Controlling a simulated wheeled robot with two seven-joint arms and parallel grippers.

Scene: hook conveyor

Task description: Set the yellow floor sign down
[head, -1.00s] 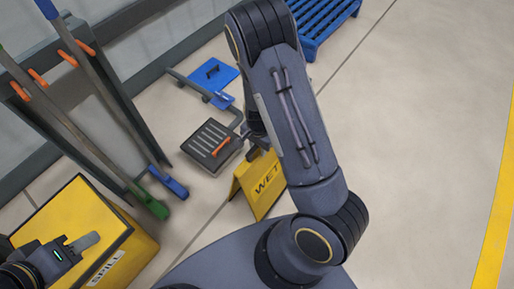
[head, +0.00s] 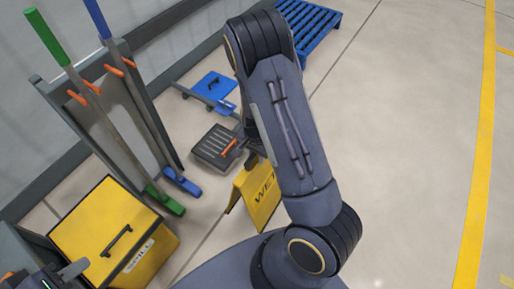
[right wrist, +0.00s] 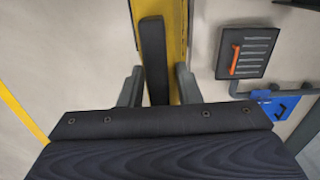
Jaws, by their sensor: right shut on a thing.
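The yellow floor sign (head: 255,203), marked WET, stands folded and slightly open in the head view, partly behind my right arm. In the right wrist view its yellow panel (right wrist: 175,40) runs up from between my fingers, beside a dark bar (right wrist: 153,55). My right gripper (right wrist: 157,88) is shut on the sign at its top. Whether the sign's lower edges touch the floor cannot be told. My left gripper (head: 72,271) shows only in part at the lower left of the head view, over the yellow box; its jaw opening is unclear.
A yellow spill box (head: 112,230) and a rack with broom handles (head: 130,105) stand at left. A dark slotted unit (head: 214,147) with an orange handle and a blue plate (head: 214,86) lie beyond the sign. A blue pallet (head: 308,25) is at the back. Floor at right is clear.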

